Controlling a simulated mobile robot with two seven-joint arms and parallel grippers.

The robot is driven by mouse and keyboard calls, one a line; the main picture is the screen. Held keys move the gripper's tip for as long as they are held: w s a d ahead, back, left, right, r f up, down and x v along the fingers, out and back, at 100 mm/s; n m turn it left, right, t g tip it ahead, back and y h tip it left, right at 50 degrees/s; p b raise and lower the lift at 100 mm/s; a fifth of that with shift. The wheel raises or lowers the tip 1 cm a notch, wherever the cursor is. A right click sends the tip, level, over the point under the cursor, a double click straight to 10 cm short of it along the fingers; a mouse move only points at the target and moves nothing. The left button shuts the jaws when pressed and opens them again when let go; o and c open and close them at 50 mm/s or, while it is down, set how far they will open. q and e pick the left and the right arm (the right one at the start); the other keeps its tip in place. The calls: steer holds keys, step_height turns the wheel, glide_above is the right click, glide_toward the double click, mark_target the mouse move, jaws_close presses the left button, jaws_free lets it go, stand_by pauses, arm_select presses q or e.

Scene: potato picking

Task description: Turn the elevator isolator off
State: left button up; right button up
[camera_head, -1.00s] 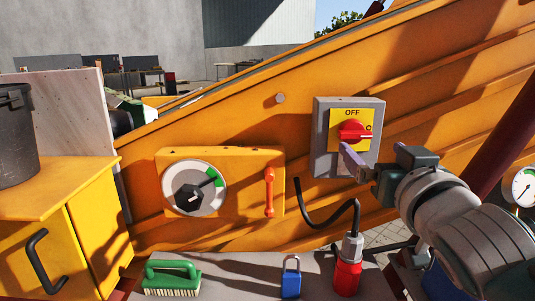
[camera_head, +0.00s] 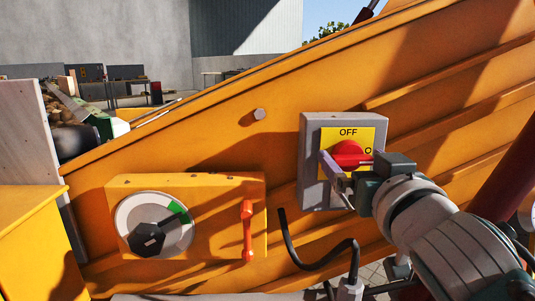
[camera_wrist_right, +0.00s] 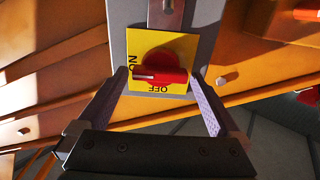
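The isolator is a grey box (camera_head: 311,185) with a yellow plate (camera_head: 338,133) and a red rotary knob (camera_head: 345,154), fixed to the orange machine side. "OFF" reads at the plate's top. In the right wrist view the plate appears upside down, and the knob's bar (camera_wrist_right: 160,76) lies level with its white mark toward "ON". My right gripper (camera_head: 350,168) is in front of the knob and partly hides it. In the wrist view its two fingers (camera_wrist_right: 160,82) are apart, one on each side of the knob, with gaps to it. My left gripper is out of view.
Left of the isolator is an orange panel (camera_head: 190,187) with a black dial (camera_head: 150,237) and a red-orange handle (camera_head: 247,230). A black cable (camera_head: 310,267) runs below the isolator. A yellow cabinet (camera_head: 25,250) stands at far left.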

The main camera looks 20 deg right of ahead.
steer(key=c, duration=1.2)
steer(key=shift+n, duration=0.3)
steer(key=n, duration=0.3)
steer(key=shift+a+p, duration=0.1)
steer(key=shift+p, duration=0.2)
steer(key=n, duration=0.5)
steer(key=shift+a+f, duration=0.1)
steer(key=n, duration=0.5)
steer(key=shift+f, duration=0.15)
steer(key=shift+f+n, duration=0.1)
steer(key=shift+n, duration=2)
